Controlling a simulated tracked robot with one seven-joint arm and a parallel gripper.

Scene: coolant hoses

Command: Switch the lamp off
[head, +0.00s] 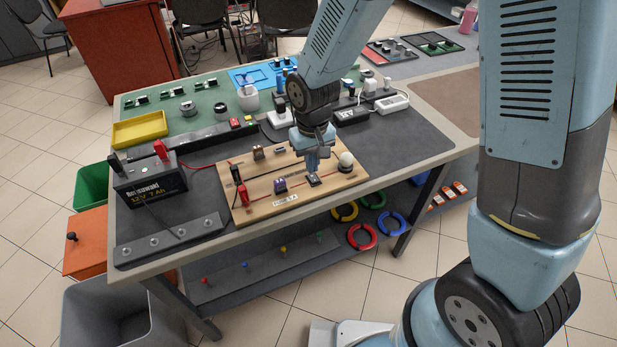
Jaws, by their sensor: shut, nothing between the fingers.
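The wooden board (255,212) lies on the dark mat of the table and carries a small circuit. A round, cream-white lamp bulb (346,160) stands at its right end; I cannot tell for sure whether it is lit. A small dark switch-like part (314,181) sits near the board's front right, left of the bulb. My gripper (313,171) is shut and empty, pointing down just above or touching this part; I cannot tell which. The fingers partly cover it, so its position is hidden.
A black battery (149,186) with red and black clamps stands left of the board.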

